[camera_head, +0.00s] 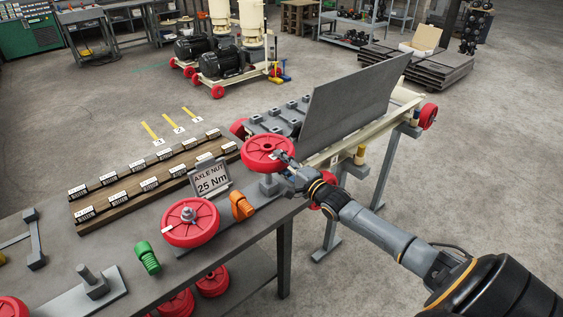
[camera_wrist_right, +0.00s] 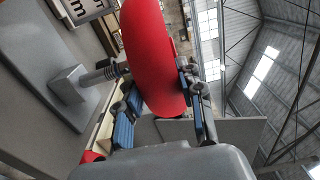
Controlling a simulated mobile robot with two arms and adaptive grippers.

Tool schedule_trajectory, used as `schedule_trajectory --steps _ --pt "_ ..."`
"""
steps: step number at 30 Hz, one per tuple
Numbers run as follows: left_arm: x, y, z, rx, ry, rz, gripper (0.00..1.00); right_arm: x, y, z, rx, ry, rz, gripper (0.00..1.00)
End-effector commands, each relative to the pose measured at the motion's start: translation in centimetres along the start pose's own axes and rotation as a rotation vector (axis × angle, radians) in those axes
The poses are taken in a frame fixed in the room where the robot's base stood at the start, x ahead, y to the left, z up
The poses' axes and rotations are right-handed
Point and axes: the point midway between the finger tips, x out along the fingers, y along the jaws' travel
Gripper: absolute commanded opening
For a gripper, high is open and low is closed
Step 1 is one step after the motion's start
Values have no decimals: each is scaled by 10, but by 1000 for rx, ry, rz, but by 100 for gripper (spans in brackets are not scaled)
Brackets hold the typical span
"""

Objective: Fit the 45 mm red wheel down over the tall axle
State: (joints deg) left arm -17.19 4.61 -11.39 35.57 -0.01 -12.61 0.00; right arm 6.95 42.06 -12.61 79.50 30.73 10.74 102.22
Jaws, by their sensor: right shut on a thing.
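My right gripper (camera_head: 288,166) is shut on the rim of a red wheel (camera_head: 262,146) and holds it roughly level above the bench's far right corner. In the right wrist view, the wheel (camera_wrist_right: 150,45) sits between the two fingers (camera_wrist_right: 160,112). A grey block (camera_head: 270,188) stands below the held wheel. In the right wrist view, a threaded metal axle (camera_wrist_right: 100,75) rises from this block (camera_wrist_right: 67,85) towards the wheel's underside. Its tip is close to the wheel or behind its edge; I cannot tell whether it enters the hub. My left gripper is not in view.
Another red wheel (camera_head: 185,232) sits on an axle beside the "AXLE NUT 25 Nm" sign (camera_head: 211,180). An orange part (camera_head: 242,205), a green part (camera_head: 147,256) and a grey post (camera_head: 91,279) stand on the bench. A cart with an upright grey panel (camera_head: 350,103) stands just behind.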

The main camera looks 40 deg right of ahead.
Motion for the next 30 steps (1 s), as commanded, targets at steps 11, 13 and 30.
schedule_trajectory --steps 11,13,30 --pt "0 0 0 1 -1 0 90 1 -5 0 0 -1 -11 0" --pt "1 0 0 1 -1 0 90 1 -4 0 1 -1 -11 0" --pt "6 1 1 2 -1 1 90 1 2 0 1 -1 -12 0"
